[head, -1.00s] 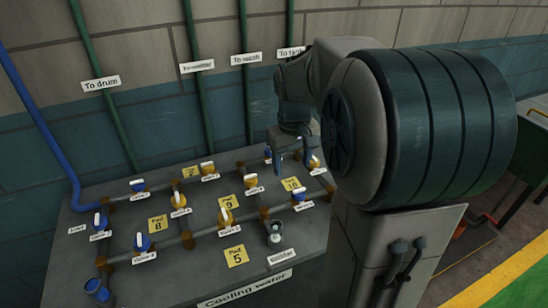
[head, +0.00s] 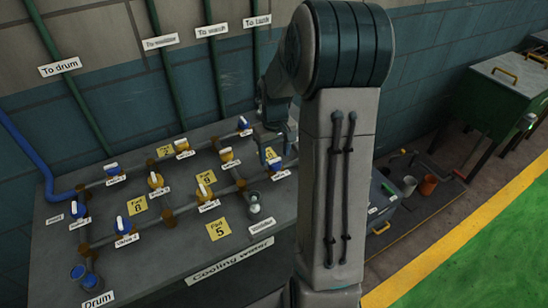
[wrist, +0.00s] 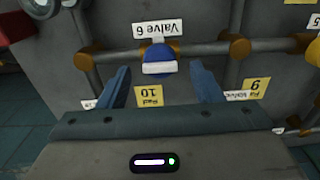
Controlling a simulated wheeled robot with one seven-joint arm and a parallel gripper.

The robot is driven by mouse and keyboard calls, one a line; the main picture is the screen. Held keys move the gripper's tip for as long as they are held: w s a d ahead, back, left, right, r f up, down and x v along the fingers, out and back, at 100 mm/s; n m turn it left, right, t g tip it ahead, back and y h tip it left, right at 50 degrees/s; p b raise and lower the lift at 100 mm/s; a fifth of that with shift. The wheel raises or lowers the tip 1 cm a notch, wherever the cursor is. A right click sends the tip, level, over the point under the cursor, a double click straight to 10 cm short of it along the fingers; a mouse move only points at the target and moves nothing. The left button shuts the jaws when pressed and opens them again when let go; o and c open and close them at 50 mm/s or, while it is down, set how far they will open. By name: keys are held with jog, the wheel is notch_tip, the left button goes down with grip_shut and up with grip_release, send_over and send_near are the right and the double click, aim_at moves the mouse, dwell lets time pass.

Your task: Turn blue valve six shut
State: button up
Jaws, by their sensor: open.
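Blue valve six (wrist: 158,54) shows in the wrist view, below its upside-down "Valve 6" label (wrist: 156,29). Its white handle (wrist: 158,68) lies crosswise in the picture, roughly in line with the grey pipe. My gripper (wrist: 160,76) is open, with one finger on each side of the valve and nothing held. How near the fingers are to the handle in depth I cannot tell.
The panel (head: 200,262) bears several other blue and yellow valves, including a blue one (head: 125,226) at front left. Yellow pads lie between the pipes; pad 10 (wrist: 149,95) is close to my left finger. A green bin (head: 505,95) stands far right.

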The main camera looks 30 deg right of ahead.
aim_at(275, 163)
jog(key=shift+f, duration=1.2)
jog(key=c, duration=1)
